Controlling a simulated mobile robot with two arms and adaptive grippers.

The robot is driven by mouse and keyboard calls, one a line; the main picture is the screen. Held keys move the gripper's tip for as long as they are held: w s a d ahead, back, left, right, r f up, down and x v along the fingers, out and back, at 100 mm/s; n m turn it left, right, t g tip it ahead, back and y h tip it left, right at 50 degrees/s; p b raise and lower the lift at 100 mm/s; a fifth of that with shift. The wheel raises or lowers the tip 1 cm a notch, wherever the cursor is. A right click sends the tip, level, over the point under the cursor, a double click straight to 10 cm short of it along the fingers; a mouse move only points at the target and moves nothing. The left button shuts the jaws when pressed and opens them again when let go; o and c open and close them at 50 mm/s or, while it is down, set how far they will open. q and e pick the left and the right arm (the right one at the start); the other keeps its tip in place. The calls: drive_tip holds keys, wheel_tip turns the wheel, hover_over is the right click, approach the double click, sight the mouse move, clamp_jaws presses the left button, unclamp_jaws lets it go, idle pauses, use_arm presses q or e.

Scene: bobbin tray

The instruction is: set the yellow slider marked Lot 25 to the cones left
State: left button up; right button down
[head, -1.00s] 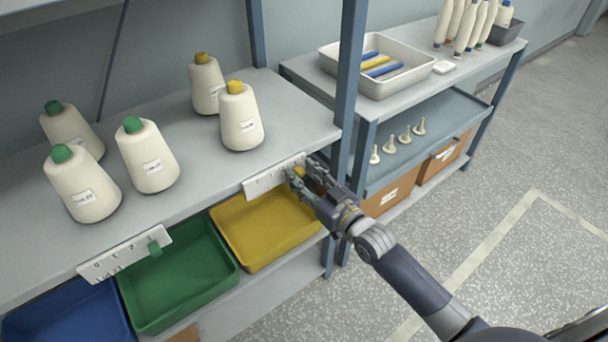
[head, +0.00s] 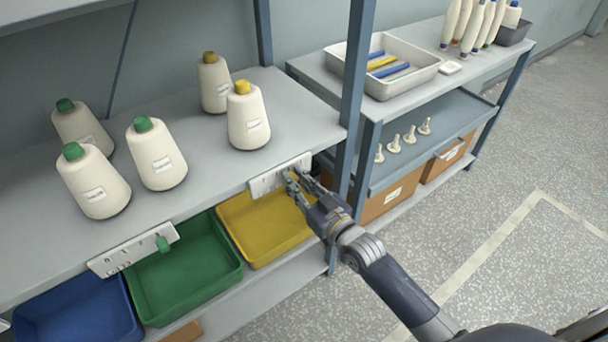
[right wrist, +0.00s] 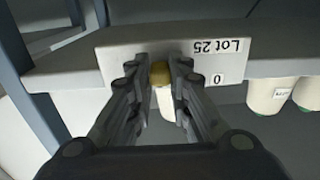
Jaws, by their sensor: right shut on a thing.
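The yellow slider (right wrist: 160,73) is on a white strip marked Lot 25 (right wrist: 120,55) at the shelf's front edge. In the right wrist view, which is upside down, the 0 mark shows to its right; the other marks are hidden by the fingers. My right gripper (head: 291,178) is shut on the slider, a finger on each side, and mostly hides it in the head view, where the strip also shows (head: 262,183). Two yellow-topped cones (head: 248,120) (head: 213,85) stand on the shelf above. My left gripper is not in view.
Three green-topped cones (head: 157,160) stand farther left, above another white strip (head: 110,261) with a green slider (head: 162,243). Yellow (head: 262,226), green (head: 185,275) and blue (head: 75,318) bins sit below. A shelf post (head: 357,90) rises just right of my gripper.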

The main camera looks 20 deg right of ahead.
drive_tip(key=shift+d, duration=0.1)
drive_tip(key=c, duration=1.5)
unclamp_jaws()
drive_tip(key=v, duration=1.2)
